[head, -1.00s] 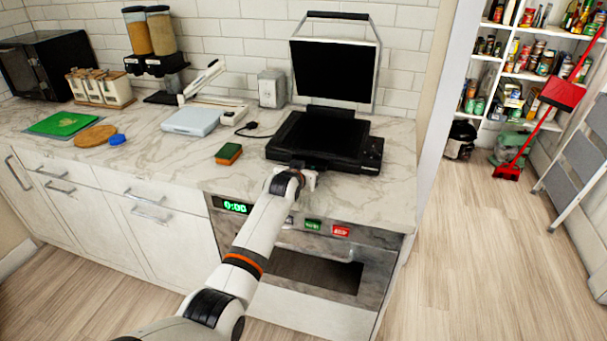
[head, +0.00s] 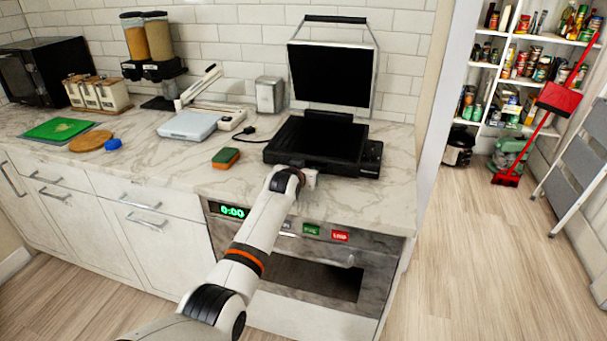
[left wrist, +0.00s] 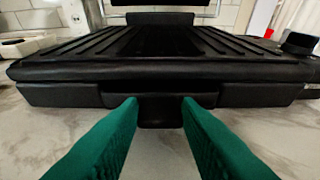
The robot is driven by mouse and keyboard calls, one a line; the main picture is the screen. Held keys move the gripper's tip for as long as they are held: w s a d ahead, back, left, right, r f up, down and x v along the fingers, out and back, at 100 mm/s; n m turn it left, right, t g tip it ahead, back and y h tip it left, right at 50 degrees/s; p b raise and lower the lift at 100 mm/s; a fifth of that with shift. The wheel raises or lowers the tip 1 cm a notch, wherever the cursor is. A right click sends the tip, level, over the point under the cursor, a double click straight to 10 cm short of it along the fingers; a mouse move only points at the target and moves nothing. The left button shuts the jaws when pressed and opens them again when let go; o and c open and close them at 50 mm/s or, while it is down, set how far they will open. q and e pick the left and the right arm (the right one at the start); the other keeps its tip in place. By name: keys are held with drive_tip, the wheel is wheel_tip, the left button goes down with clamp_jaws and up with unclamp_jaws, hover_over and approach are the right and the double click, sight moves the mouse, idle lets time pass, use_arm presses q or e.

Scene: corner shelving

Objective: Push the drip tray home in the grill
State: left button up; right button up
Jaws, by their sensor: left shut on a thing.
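The black grill (head: 310,145) stands on the counter with its lid raised. Its ridged plate shows in the left wrist view (left wrist: 160,45). The black drip tray (left wrist: 160,112) is at the middle of the grill's lower front, with its tab sticking out toward me. My left gripper (left wrist: 160,108) has green fingers, one on each side of this tab, and is shut on it. In the head view the left gripper (head: 305,178) is at the grill's front edge and the wrist hides most of the tray. How deep the tray sits is hard to tell. My right gripper is out of view.
A green and orange sponge (head: 226,158) lies left of the grill. A black plug and cord (head: 246,130) and a metal box (head: 270,94) are behind it. An oven (head: 330,275) is under the counter. The marble counter (head: 385,205) is clear at the front right.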

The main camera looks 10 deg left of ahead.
use_arm(q)
drive_tip(key=shift+w+b, duration=0.3)
drive_tip(key=shift+b, duration=0.15)
drive_tip(key=o, duration=1.2)
drive_tip(key=p+v, duration=0.1)
drive_tip(key=v, duration=1.1)
